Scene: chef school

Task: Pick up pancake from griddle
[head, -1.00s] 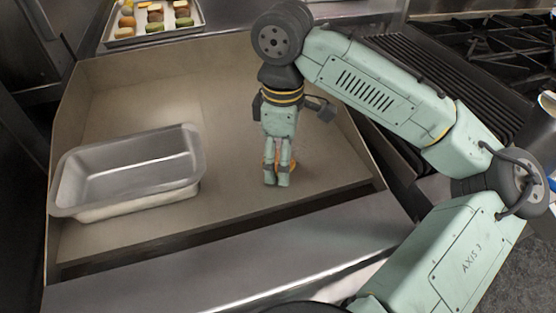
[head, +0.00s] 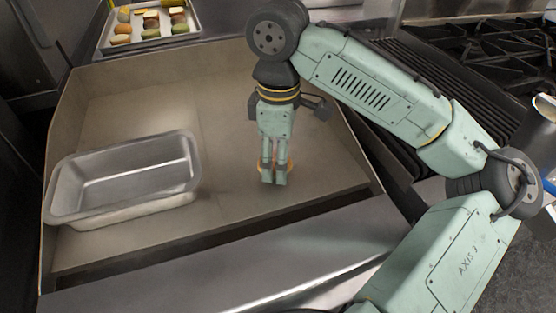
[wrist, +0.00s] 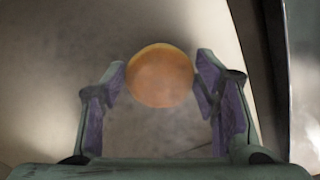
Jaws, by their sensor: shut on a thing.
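The pancake is a small round orange-brown disc in the wrist view (wrist: 160,76), between the two finger pads. In the head view only a thin orange edge of the pancake (head: 290,166) shows behind my fingers. My gripper (head: 273,181) points down over the right part of the griddle (head: 225,215) and is shut on the pancake. The wrist view shows the fingers (wrist: 161,72) at either side of it. I cannot tell whether the pancake touches the griddle surface.
An empty metal pan (head: 125,205) sits on the griddle's left side. A tray of small food pieces (head: 108,42) stands beyond the back edge. A grill (head: 400,75) and a burner stove (head: 490,45) lie to the right. The middle of the griddle is clear.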

